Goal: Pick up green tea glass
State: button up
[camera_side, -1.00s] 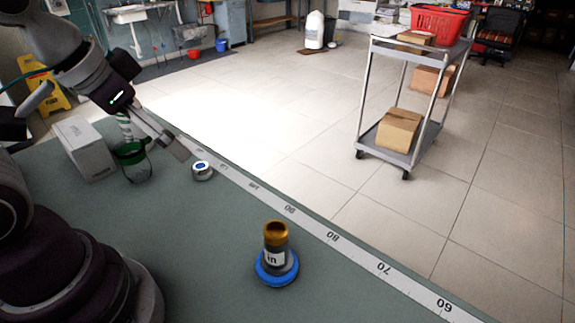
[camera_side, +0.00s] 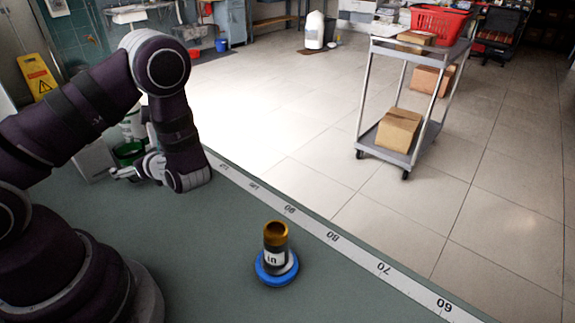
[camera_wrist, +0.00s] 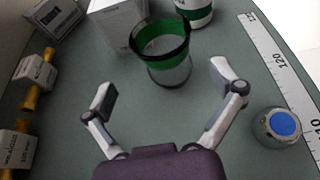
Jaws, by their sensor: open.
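The green tea glass (camera_wrist: 164,68) is a clear glass with a green band around its upper part. It stands upright on the green table in the wrist view. In the side view its green rim (camera_side: 129,151) shows beside my arm, and its lower part is mostly hidden. My gripper (camera_wrist: 164,92) is open and empty, with its fingers spread low above the table. The glass lies just ahead of the fingertips, roughly centred between them and apart from both. In the side view my gripper (camera_side: 122,174) is partly hidden behind my wrist.
A white box (camera_wrist: 113,22) stands close behind the glass at left. A white and green container (camera_wrist: 196,10) stands behind it at right. A round silver item with a blue top (camera_wrist: 277,127) is right of my gripper, near the measuring strip (camera_wrist: 268,58). Labelled brass fittings (camera_wrist: 32,88) lie left.

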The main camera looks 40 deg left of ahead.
jog(key=x, duration=0.6)
jog(key=shift+w+a+f, duration=0.15)
jog(key=shift+w+f, duration=0.15)
jog(key=shift+f, duration=0.2)
jog(key=shift+c, duration=0.4)
jog(key=c, duration=1.2)
